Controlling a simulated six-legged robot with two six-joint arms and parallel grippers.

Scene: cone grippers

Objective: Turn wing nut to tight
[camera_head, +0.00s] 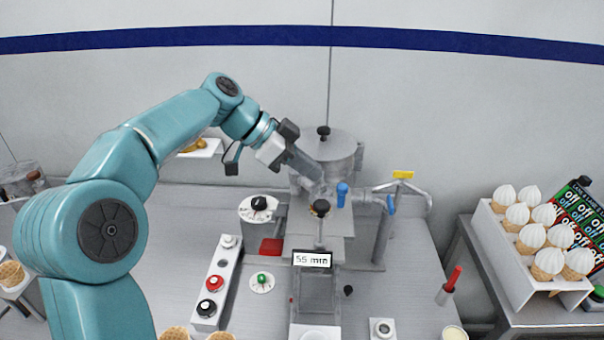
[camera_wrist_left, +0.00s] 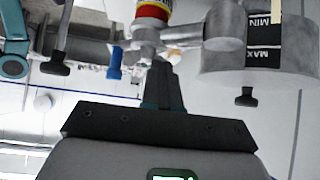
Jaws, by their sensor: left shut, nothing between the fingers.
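I cannot tell for certain which part is the wing nut. A dark winged knob (camera_head: 319,207) tops a thin upright post on the machine; a black T-shaped knob (camera_wrist_left: 55,68) on a post at the upper left of the wrist view looks like the same part. My left gripper (camera_head: 317,182) is shut and empty, just behind this knob in the head view. In the wrist view its fingertips (camera_wrist_left: 160,70) are close to a grey fitting (camera_wrist_left: 147,35) below a red and yellow band; contact is unclear. My right gripper is not in view.
A lidded metal tank (camera_head: 330,155) stands behind the gripper, with a black lid knob (camera_head: 323,131). A blue handle (camera_head: 342,195) is close to the fingers. A dial (camera_head: 259,206) and button panel (camera_head: 215,285) lie left. Cones fill a rack (camera_head: 495,245) at right.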

